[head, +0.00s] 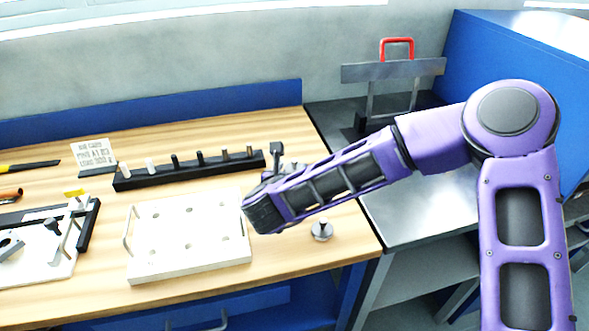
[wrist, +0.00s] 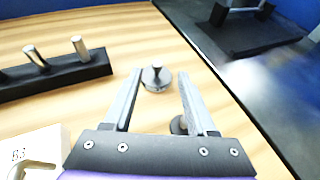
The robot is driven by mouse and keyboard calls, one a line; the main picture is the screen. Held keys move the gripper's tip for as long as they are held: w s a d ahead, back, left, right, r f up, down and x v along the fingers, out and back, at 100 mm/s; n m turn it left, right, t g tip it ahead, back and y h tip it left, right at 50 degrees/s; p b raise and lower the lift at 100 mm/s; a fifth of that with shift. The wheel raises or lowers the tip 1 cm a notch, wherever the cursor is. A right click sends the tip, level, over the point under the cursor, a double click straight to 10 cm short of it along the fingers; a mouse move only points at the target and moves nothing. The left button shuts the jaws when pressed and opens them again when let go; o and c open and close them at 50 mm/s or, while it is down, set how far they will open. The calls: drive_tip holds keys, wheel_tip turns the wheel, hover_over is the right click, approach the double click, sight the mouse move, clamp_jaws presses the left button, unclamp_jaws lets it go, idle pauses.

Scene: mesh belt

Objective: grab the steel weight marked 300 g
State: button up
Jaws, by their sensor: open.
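A round steel weight with a knob (wrist: 157,77) stands upright on the wooden table in the wrist view, framed between my fingertips but apparently beyond them. A second round metal piece (wrist: 179,125) is closer and partly hidden behind my right finger. In the head view one knobbed steel weight (head: 322,230) stands near the table's right edge, below my forearm. I cannot match it surely to either wrist-view piece, and no 300 g mark is readable. My gripper (wrist: 160,74) is open and empty; in the head view its dark end (head: 264,212) is above the table and its fingers are mostly hidden.
A white board with holes and handles (head: 190,262) lies left of my gripper. A black rack with several pegs (head: 190,172) stands behind it, beside a printed card (head: 94,155). A steel bench (head: 425,215) adjoins the table on the right. Bare wood surrounds the weights.

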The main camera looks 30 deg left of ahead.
sight(295, 160)
drive_tip(key=x, duration=0.7)
drive_tip(key=shift+a+f, duration=0.15)
drive_tip(key=shift+a, duration=0.05)
drive_tip(key=shift+c, duration=0.3)
clamp_jaws()
idle(0.9)
